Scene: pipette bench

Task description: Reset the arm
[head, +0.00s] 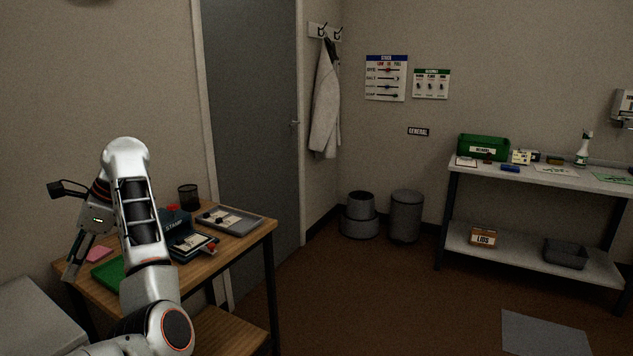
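My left arm (136,215) comes up from the lower left and bends over at the top. My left gripper (75,262) hangs from it, pointing down over the left side of the wooden table. The fingers are seen from the side and overlap, so I cannot tell whether they are open or shut. No object shows clearly between them. My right arm and gripper are not in view.
The wooden table (250,238) holds a blue stamp device (178,222), a grey tray (243,222), a dark mesh cup (188,196), a green mat (106,273) and a pink pad (99,254). A shelf bench (545,178) stands right.

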